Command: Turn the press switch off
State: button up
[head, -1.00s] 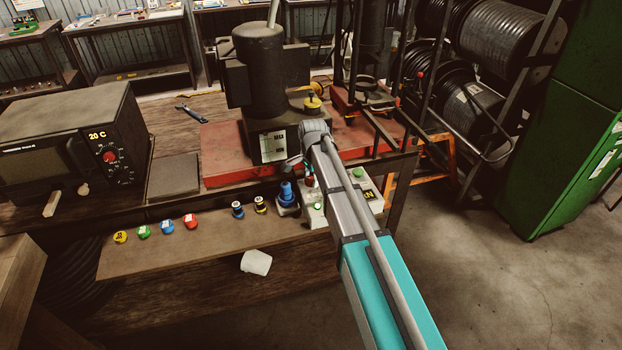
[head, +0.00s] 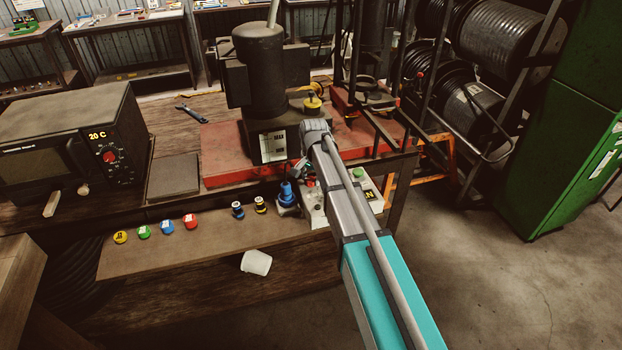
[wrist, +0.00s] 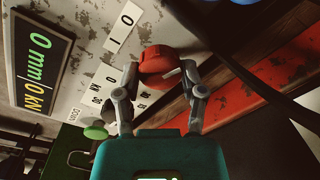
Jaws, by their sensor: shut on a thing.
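The press control box (head: 313,213) sits at the front edge of the bench, partly hidden behind my arm in the head view. Its red rotary switch knob (wrist: 157,64) shows large in the wrist view, beside a white label (wrist: 123,26) marked I and O. My gripper (wrist: 160,76) has one finger on each side of the red knob and is shut on it. In the head view my gripper (head: 307,174) is over the box and mostly hidden by my wrist. Which mark the knob points to is not clear.
The display (wrist: 40,65) reads 0 mm and 0 kN. A green button (wrist: 96,131) is near my left finger. The dark press (head: 262,80) stands behind on a red base. A blue fitting (head: 287,194) is just left of the box.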

jog(key=n, duration=0.6)
jog(key=shift+n, duration=0.3)
jog(key=n, duration=0.6)
jog(key=shift+n+g, duration=0.4)
jog(key=shift+a, duration=0.1)
jog(key=o, duration=1.1)
jog(key=shift+o, duration=0.2)
jog(key=shift+m, duration=0.3)
